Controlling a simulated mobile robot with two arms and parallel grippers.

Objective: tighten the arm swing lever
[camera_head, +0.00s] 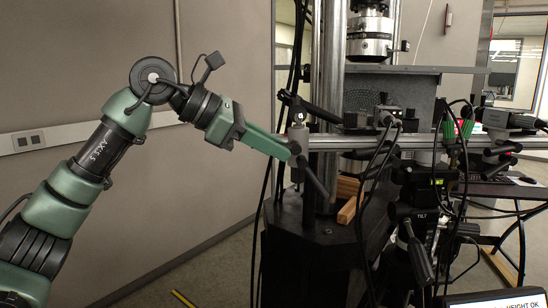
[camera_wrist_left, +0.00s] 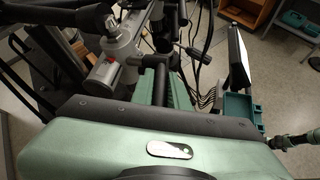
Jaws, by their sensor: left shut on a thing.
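My left gripper (camera_head: 292,150) reaches in from the left with its long green fingers shut at the grey clamp block (camera_head: 298,135) on the column side. A black lever (camera_head: 314,180) slopes down and right from the fingertips; it appears to be the arm swing lever and the thing held. In the left wrist view, the green fingers (camera_wrist_left: 172,88) point away from the camera, with a black bar (camera_wrist_left: 150,62) close beside them. The exact contact is hidden. My right gripper is not clearly seen.
A horizontal silver rail (camera_head: 360,142) runs right from the clamp, carrying cameras and hanging black cables (camera_head: 375,175). Another black handle (camera_head: 308,107) sits just above the gripper. Wooden blocks (camera_head: 347,200) lie below. The space beside the left wall is free.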

